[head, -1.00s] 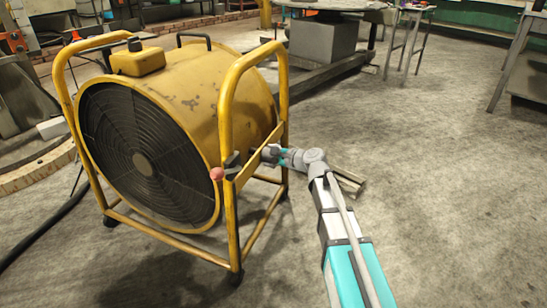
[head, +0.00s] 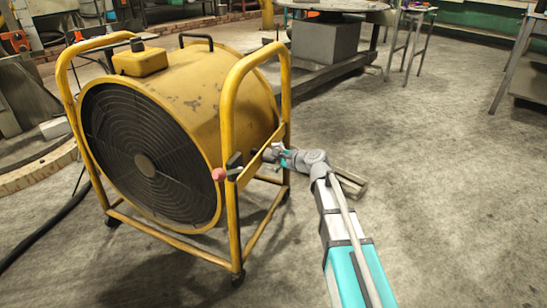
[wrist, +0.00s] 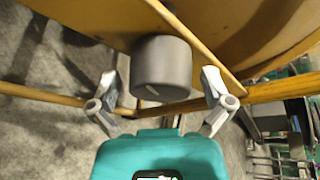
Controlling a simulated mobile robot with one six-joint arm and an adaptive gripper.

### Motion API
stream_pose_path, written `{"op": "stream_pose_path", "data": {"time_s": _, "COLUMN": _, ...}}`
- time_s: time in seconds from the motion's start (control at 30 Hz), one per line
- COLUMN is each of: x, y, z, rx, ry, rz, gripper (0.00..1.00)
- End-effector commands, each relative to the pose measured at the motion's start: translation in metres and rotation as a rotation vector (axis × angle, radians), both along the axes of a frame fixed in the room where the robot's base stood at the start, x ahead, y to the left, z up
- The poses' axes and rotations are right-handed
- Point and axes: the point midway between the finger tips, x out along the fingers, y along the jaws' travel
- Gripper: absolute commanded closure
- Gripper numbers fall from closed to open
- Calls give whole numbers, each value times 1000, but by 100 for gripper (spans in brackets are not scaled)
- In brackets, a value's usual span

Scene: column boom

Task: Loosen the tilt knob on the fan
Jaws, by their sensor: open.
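The yellow drum fan (head: 190,110) stands in its tubular frame on the floor at the left of the head view. In the wrist view, the grey round tilt knob (wrist: 162,68), with a pale mark near its lower edge, sits on a yellow plate of the frame. My gripper (wrist: 162,88) is open, with one finger to the left of the knob and one to the right, and a visible gap on the left side. In the head view, my gripper (head: 268,153) is at the right side of the fan frame, and the knob is hard to make out there.
A small pink-red ball end (head: 219,174) and a dark clamp sit on the near frame post, close to my gripper. A yellow frame tube (wrist: 60,95) crosses behind the fingers. The concrete floor (head: 440,190) to the right is clear.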

Motion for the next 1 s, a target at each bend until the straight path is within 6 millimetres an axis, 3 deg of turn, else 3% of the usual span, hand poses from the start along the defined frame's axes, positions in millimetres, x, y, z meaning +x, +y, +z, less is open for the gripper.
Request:
{"op": "stream_pose_path", "data": {"time_s": 0.23, "x": -19, "y": -22, "z": 8, "rx": -104, "ry": -45, "rz": 36, "gripper": 0}}
{"op": "stream_pose_path", "data": {"time_s": 0.47, "x": -55, "y": -48, "z": 17, "rx": -343, "ry": -115, "rz": 161, "gripper": 0}}
{"op": "stream_pose_path", "data": {"time_s": 0.67, "x": -100, "y": -80, "z": 24, "rx": -627, "ry": -164, "rz": 343, "gripper": 0}}
{"op": "stream_pose_path", "data": {"time_s": 1.0, "x": -180, "y": -156, "z": 47, "rx": -1055, "ry": -157, "rz": 706, "gripper": 0}}
